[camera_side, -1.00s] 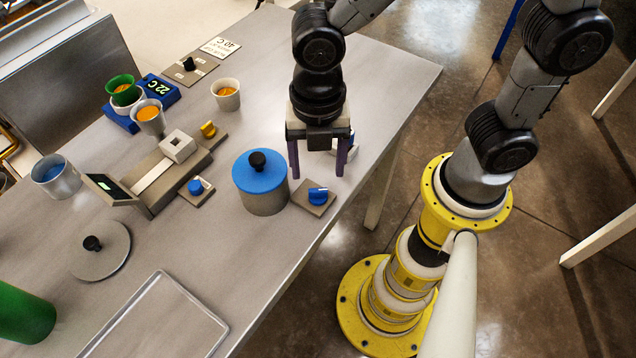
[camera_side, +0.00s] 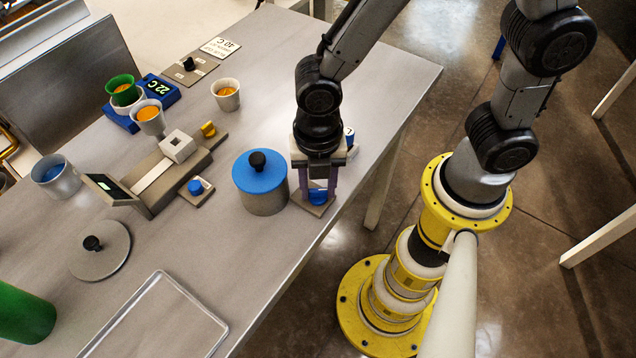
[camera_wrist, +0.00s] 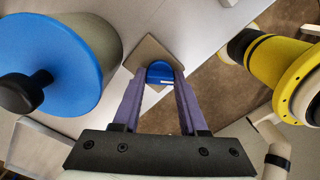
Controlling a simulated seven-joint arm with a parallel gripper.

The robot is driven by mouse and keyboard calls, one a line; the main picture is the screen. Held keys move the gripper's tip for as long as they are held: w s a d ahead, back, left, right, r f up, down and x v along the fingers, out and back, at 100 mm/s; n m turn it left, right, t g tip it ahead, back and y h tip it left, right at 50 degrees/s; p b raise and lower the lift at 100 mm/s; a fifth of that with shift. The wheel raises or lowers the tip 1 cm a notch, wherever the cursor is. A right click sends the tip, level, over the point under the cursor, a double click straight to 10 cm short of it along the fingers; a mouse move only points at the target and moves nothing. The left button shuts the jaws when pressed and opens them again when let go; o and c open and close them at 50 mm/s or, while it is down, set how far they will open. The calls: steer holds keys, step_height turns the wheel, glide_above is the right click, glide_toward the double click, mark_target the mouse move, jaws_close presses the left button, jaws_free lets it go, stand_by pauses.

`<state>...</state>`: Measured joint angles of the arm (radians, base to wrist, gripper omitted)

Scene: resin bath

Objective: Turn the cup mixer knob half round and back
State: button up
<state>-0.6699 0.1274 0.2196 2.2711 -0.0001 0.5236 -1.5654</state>
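A blue knob (camera_side: 318,197) sits on a small square plate (camera_side: 303,204) near the table's edge, right of a blue-lidded pot. No label shows whether it is the cup mixer knob. My gripper (camera_side: 318,192) points down over it, one purple finger on each side. In the wrist view the knob (camera_wrist: 160,72) fills the space between the fingertips of my gripper (camera_wrist: 162,82). Whether the fingers press on it or leave a small gap cannot be told. Another blue knob (camera_side: 197,187) and a yellow knob (camera_side: 208,129) stand beside the grey device with a screen.
The blue-lidded pot (camera_side: 262,190) stands close left of my gripper; its lid (camera_wrist: 55,45) is large in the wrist view. A white item (camera_side: 349,138) is partly hidden behind my gripper. Cups (camera_side: 227,95), a loose lid (camera_side: 98,252) and a tray (camera_side: 165,320) lie farther left.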

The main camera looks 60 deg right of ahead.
jaws_close()
steer(key=shift+m, duration=0.3)
steer(key=m, duration=1)
steer(key=shift+m, duration=0.3)
steer(key=m, duration=0.6)
steer(key=shift+r, duration=0.1)
steer(key=m, duration=0.4)
steer(key=shift+m, duration=1.7)
